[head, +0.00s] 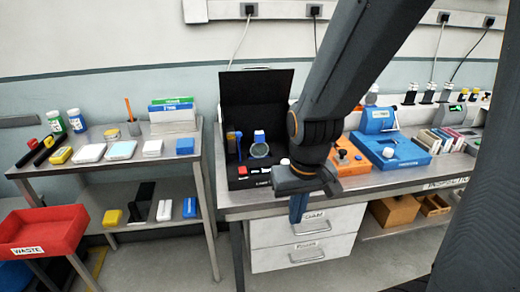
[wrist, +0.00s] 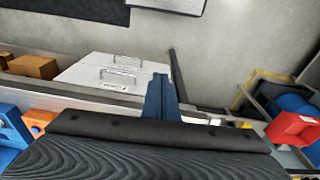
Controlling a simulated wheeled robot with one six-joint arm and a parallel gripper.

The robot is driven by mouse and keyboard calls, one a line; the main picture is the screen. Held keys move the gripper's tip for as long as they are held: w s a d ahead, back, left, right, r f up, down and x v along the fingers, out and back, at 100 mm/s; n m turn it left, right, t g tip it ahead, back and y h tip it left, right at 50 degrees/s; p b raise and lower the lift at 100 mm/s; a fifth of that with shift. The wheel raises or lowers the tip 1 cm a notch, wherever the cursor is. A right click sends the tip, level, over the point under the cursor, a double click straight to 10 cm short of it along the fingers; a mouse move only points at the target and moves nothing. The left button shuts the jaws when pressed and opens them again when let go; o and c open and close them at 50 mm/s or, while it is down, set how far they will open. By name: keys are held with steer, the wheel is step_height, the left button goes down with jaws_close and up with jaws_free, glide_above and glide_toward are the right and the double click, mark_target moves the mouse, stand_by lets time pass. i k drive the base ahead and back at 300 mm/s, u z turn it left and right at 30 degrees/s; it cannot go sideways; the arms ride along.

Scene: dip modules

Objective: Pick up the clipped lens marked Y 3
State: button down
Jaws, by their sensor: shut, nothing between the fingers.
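A round, greenish lens (head: 259,150) with a blue and white clip on top stands in the open black case (head: 254,99) on the bench. I cannot read any Y 3 mark on it, so I cannot tell whether it is the lens named. My gripper (head: 298,212) points down in front of the bench edge, to the right of and lower than that lens, apart from it. Its blue fingers are together and empty; they also show in the wrist view (wrist: 160,90). The wrist view shows no lens. My arm hides part of the bench behind it.
White drawers (head: 305,240) lie under the bench, behind my gripper. An orange block (head: 348,158) and a blue device (head: 392,150) stand to the right. A metal cart (head: 130,155) with small items and a red waste bin (head: 42,231) are at left.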

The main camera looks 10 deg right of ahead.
mark_target(259, 150)
steer(key=u, duration=0.4)
steer(key=k, duration=0.5)
steer(key=u, duration=0.95)
steer(key=k, duration=0.85)
steer(key=u, duration=0.55)
steer(key=i, duration=1.3)
steer(key=z, duration=0.8)
steer(key=i, duration=0.85)
steer(key=z, duration=1.45)
steer(key=i, duration=0.5)
steer(key=z, duration=0.5)
